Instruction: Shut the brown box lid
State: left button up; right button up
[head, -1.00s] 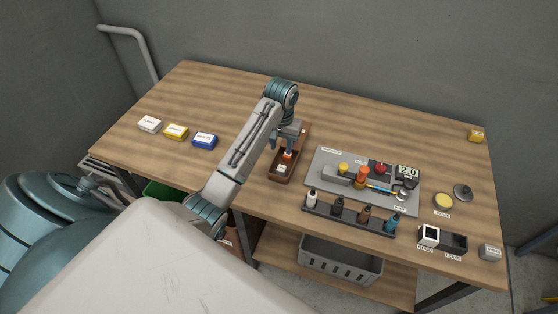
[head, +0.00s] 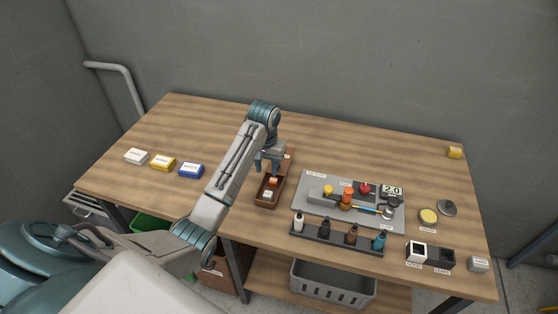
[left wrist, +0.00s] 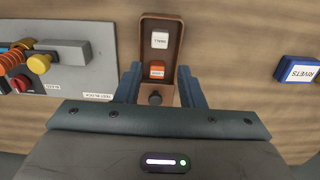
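The brown box (head: 264,203) stands on the table, open at its near part, with a white labelled block (head: 267,195) and an orange block (head: 273,182) inside. Its brown lid (head: 289,160) lies back at the far end, partly hidden by my gripper. In the left wrist view the box (left wrist: 145,45) is at the top centre, and a dark round knob (left wrist: 155,98) sits on the copper-brown lid below it. My left gripper (head: 268,168) is over the far part of the box. Its fingers (left wrist: 158,88) are open, one on each side of the knob. My right gripper is not in view.
A grey mat (head: 310,195) with tools and a rack of bottles (head: 335,238) lie right of the box. White, yellow and blue (head: 190,170) labelled boxes lie to the left. Bare wood lies between the blue box and the brown box.

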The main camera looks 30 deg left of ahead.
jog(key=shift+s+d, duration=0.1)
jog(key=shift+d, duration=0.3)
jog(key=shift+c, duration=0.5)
